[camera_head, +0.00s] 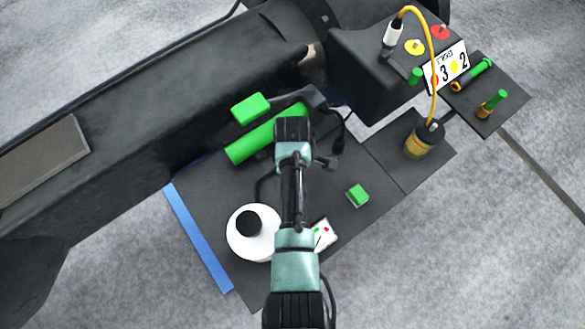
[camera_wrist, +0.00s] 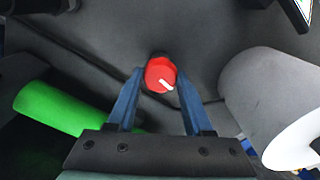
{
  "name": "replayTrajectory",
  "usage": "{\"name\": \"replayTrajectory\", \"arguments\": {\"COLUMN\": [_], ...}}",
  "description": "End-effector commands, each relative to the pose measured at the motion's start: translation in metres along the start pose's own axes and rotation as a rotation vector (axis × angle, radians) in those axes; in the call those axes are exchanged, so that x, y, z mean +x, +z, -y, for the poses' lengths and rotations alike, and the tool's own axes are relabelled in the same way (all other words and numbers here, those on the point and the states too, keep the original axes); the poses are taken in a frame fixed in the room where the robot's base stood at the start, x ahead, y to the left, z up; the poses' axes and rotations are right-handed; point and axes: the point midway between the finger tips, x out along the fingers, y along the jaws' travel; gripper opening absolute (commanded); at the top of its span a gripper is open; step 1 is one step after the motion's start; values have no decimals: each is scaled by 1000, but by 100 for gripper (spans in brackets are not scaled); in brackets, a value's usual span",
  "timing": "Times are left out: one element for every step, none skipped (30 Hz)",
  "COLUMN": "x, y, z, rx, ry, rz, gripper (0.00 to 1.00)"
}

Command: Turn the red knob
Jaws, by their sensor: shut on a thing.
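The red knob (camera_wrist: 160,73) shows in the wrist view, set on a dark grey surface. It has a white pointer mark that points toward the lower right. My gripper (camera_wrist: 160,79) has its two blue fingers on either side of the knob and is shut on it. In the head view my arm comes up from the bottom edge, and I cannot make out the fingertips or this knob there.
A green cylinder (camera_head: 265,135) and a green block (camera_head: 251,108) lie beyond my arm. A white bottle with a black cap (camera_head: 242,246) and a marked white card (camera_head: 324,235) are close to the arm. A small green cube (camera_head: 358,194) is at right. A cabled box (camera_head: 365,60) stands upper right.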

Motion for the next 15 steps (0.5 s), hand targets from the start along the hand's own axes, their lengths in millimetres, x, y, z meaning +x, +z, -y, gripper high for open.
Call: {"name": "replayTrajectory", "arguments": {"x": [-2,-2,-2,-2,-2,-2,-2,-2,-2,-2,-1,-1,-1,-1,-1], "y": [-2,-2,-2,-2,-2,-2,-2,-2,-2,-2,-2,-1,-1,-1,-1], "z": [-2,-2,-2,-2,-2,-2,-2,-2,-2,-2,-1,-1,-1,-1,-1], "rx": [-1,-1,-1,-1,0,0,0,0,0,0,0,1,1,1,1], "ry": [6,7,7,7,7,7,6,6,5,4,4,3,3,3,2], "rz": [-6,-6,-6,-7,-6,-6,-6,-5,-5,-4,-4,-3,-3,-3,-2], "gripper": [0,0,0,0,55,62,67,73,80,81,81,81,81,81,81]}}
